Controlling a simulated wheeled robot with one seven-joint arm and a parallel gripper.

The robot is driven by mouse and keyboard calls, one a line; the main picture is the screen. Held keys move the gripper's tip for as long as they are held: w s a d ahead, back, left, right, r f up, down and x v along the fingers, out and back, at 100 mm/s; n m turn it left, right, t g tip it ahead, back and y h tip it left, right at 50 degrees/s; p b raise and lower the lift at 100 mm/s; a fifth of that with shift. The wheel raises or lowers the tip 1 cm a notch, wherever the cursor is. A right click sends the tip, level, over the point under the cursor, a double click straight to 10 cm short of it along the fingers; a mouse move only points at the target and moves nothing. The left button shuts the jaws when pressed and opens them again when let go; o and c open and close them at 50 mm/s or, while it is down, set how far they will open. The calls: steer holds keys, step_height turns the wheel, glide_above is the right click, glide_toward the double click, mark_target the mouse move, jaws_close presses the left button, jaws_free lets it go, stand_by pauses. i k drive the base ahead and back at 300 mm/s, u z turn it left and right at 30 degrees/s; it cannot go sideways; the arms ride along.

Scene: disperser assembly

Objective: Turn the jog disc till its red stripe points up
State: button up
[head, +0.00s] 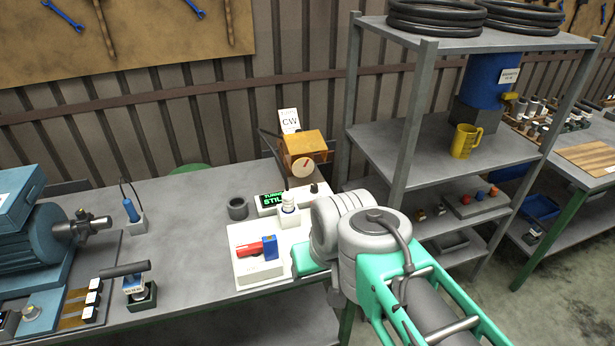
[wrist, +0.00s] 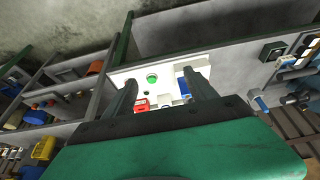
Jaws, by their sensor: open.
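The jog disc (head: 303,168) is a pale round face on the front of an orange-brown housing (head: 309,142) at the back of the bench. Its small red stripe seems to point up and to the right, but it is too small to read exactly. A white card marked CW (head: 290,121) stands above the housing. My gripper (wrist: 160,88) is open, with nothing seen between its two dark fingers in the wrist view. It is over the white tray at the bench front, apart from the disc. In the head view my arm hides the fingers.
The white tray (head: 248,273) holds a red part (head: 250,247) and a blue block (head: 269,247). A shelf post (head: 408,130) rises at right.

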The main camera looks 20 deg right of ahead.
mark_target(302, 167)
steer(key=k, duration=0.3)
steer(key=u, duration=1)
steer(key=i, duration=0.8)
steer(key=z, duration=1.6)
